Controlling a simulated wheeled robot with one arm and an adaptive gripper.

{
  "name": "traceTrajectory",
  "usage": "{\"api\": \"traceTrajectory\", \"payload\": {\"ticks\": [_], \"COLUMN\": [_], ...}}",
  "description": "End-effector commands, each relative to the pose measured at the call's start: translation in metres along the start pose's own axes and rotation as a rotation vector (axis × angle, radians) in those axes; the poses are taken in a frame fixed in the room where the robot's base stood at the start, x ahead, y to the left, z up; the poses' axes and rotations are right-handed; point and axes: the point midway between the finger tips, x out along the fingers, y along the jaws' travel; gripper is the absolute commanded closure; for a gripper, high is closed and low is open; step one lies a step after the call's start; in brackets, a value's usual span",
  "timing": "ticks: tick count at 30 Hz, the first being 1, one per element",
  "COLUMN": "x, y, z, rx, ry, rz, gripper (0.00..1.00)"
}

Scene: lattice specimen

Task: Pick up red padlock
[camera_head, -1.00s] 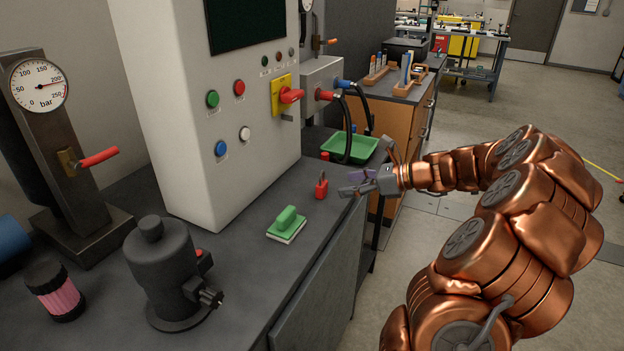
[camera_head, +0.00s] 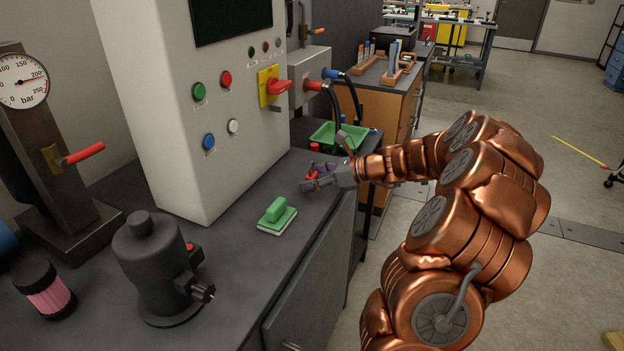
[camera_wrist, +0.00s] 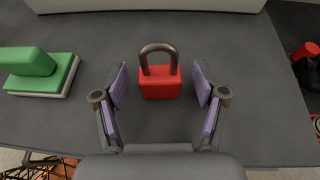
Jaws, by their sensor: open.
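The red padlock (camera_wrist: 160,84) stands on the dark grey bench top, its dark shackle pointing away from my gripper in the wrist view. My gripper (camera_wrist: 161,88) is open, with one purple-padded finger on each side of the padlock and a visible gap on both sides. In the head view, my gripper (camera_head: 312,176) is low over the bench near its right edge. There the padlock (camera_head: 311,185) is mostly hidden by the fingers, with only a bit of red showing.
A green-handled scrubber block (camera_head: 277,216) lies on the bench to the left of the padlock. A grey motor (camera_head: 153,262) stands nearer. The control cabinet (camera_head: 200,110) rises behind. The bench's right edge is close to my gripper.

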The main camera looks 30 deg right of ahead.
Motion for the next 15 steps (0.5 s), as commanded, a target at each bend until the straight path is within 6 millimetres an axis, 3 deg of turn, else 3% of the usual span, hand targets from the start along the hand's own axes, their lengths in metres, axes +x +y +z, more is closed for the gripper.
{"api": "traceTrajectory", "payload": {"ticks": [2,15], "x": [0.0,-0.0003], "y": [-0.0001,-0.0002], "z": [-0.0001,-0.0003], "rx": [0.0,0.0], "ry": [0.0,0.001], "rz": [0.0,0.0], "gripper": [0.33,0.79]}}
